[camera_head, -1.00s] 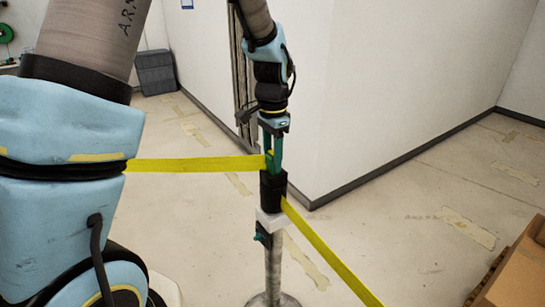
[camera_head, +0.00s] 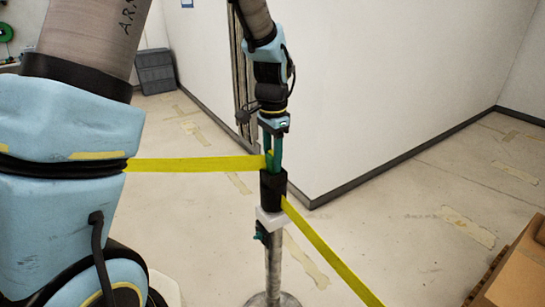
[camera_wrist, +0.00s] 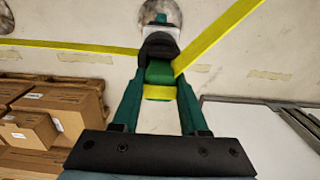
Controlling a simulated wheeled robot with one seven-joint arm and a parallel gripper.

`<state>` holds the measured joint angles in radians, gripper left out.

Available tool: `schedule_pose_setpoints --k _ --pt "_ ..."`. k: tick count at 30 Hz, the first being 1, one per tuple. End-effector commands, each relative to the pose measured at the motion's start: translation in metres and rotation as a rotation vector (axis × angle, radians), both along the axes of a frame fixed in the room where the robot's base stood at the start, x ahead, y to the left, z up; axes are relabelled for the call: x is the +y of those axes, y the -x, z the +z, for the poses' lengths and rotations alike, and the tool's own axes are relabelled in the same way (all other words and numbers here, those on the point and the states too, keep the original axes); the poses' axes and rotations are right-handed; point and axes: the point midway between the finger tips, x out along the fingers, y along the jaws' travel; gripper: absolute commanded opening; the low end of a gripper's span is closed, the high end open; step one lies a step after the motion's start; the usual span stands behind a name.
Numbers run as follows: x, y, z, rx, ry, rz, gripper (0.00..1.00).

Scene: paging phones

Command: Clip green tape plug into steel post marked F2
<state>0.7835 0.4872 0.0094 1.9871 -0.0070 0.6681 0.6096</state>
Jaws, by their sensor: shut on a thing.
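My gripper (camera_head: 273,152), with green fingers, is shut on the green tape plug and points down at the top of a steel post (camera_head: 274,262). The green plug (camera_wrist: 160,73) shows between the fingers in the wrist view, with a band of yellow tape (camera_wrist: 160,92) across it. The plug is at the black head (camera_head: 272,190) of the post. The fingers hide part of it, and I cannot tell whether it is seated. A white plate (camera_head: 270,219) sits below the black head. I cannot read any mark on it.
Yellow tape (camera_head: 195,164) runs left from the post head, and another length (camera_head: 335,256) runs down right. A white wall corner (camera_head: 330,100) stands close behind the post. Cardboard boxes (camera_head: 520,270) are at lower right. A grey bin (camera_head: 155,72) stands far back.

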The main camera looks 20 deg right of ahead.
Motion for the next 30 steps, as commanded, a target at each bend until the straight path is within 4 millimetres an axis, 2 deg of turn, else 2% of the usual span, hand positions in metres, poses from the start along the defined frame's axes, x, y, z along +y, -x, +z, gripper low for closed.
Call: schedule_pose_setpoints --k 14,15,18,26,30 --pt "0.0000 0.0000 -0.0101 0.000 0.000 0.000 0.00" --pt "0.0000 0.0000 -0.0102 0.000 0.000 0.000 0.44" --pt "0.0000 0.0000 -0.0096 0.000 0.000 0.000 0.55" --pt "0.0001 0.0000 -0.0091 0.000 0.000 0.000 0.56" --pt "0.0000 -0.0001 -0.0028 0.000 0.000 0.000 0.56"
